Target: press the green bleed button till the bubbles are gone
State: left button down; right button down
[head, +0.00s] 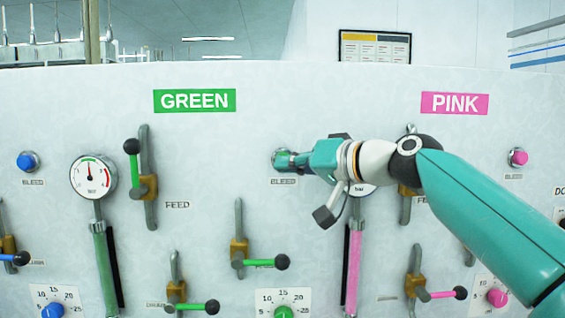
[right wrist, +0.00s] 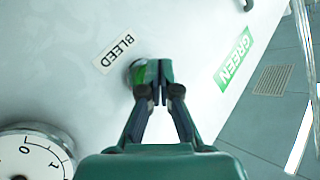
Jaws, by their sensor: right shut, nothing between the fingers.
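The green bleed button (head: 280,159) is on the upright white panel, above a BLEED label and right of the GREEN sign (head: 194,100). My right gripper (head: 293,160) is shut and empty, with its fingertips at the button and covering part of it. In the right wrist view the closed fingertips (right wrist: 154,78) overlap the button's green cap (right wrist: 140,75). I cannot tell whether the button is pushed in. The green sight tube (head: 105,265) runs below the left gauge; no bubbles can be made out in it at this size. My left gripper is not in view.
A pressure gauge (head: 93,176) reads mid-scale on the left. A feed lever (head: 132,147) and several lower levers stick out from the panel. A blue bleed button (head: 26,162) is far left, a pink one (head: 518,157) far right. My right arm hides part of another gauge.

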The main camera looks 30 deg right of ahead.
jog(key=shift+w+d, duration=0.25)
jog(key=shift+w, duration=0.15)
dwell(0.6)
dwell(0.3)
jog(key=shift+s+a, duration=0.5)
jog(key=shift+s, duration=0.3)
jog(key=shift+s+a+b, duration=0.15)
jog(key=shift+s+a, duration=0.3)
jog(key=shift+s, duration=0.25)
jog(key=shift+s+a+b, duration=0.2)
jog(key=shift+s+a, duration=0.2)
jog(key=shift+s, duration=0.3)
jog(key=shift+s+a+b, duration=0.15)
jog(key=shift+s+a, duration=0.3)
jog(key=shift+s, duration=0.25)
